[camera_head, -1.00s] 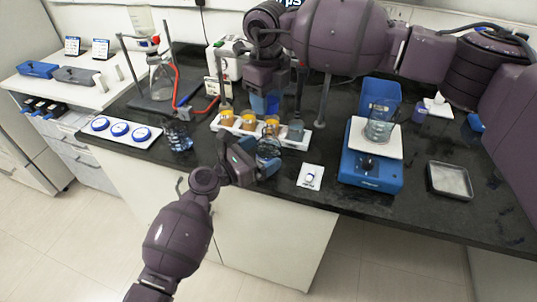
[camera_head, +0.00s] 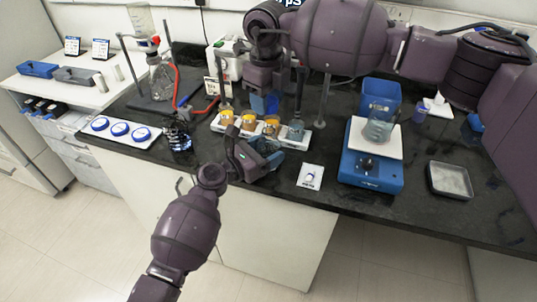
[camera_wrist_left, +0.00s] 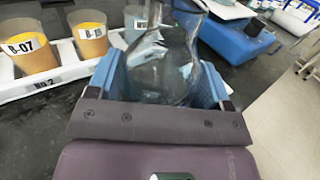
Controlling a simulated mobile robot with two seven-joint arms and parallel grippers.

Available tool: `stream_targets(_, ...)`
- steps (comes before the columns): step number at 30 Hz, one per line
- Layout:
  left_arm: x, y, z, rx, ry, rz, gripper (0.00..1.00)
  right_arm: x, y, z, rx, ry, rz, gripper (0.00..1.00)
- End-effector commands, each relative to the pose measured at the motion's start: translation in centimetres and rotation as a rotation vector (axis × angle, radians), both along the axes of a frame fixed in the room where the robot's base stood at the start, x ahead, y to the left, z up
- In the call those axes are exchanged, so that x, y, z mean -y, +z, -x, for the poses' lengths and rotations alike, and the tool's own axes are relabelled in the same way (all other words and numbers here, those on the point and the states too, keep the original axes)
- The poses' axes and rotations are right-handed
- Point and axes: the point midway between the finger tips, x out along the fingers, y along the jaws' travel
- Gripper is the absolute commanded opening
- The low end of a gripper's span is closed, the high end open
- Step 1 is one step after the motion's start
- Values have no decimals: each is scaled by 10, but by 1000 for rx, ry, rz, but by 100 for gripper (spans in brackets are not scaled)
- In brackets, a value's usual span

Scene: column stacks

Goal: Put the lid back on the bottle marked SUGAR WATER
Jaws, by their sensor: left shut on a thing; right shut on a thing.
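My left gripper (camera_head: 262,158) is in front of the white cup rack and shut on a clear glass bottle (camera_head: 266,146). The bottle stands between its blue fingers in the left wrist view (camera_wrist_left: 160,65); no label on it is readable. My right gripper (camera_head: 265,103) hangs over the rack with its blue fingers pointing down. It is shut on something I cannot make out. A small round white lid with a blue edge (camera_head: 309,178) lies on a white card on the bench, to the right of my left gripper. I cannot read SUGAR WATER anywhere.
The white rack (camera_head: 217,124) holds orange cups (camera_head: 248,121) and a grey cup. A blue stirrer (camera_head: 372,172) with a beaker (camera_head: 379,128) stands right of the card, then a metal tray (camera_head: 450,180). A white tray with round blue-ringed pieces (camera_head: 120,129) lies left.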

Motion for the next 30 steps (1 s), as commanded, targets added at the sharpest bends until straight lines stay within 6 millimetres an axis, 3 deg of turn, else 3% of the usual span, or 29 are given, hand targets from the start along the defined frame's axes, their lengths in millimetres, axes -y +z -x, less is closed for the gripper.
stream_targets(7, 0, 0, 0, 0, 0, 0, 30, 0, -8, 0, -1, 0, 0, 24)
stream_targets(18, 0, 0, 0, 0, 0, 0, 30, 0, -49, 0, 0, -1, 0, 24)
stream_targets(30, 0, 0, 0, -1, 0, -1, 30, 0, -50, 0, 0, 0, 0, 24)
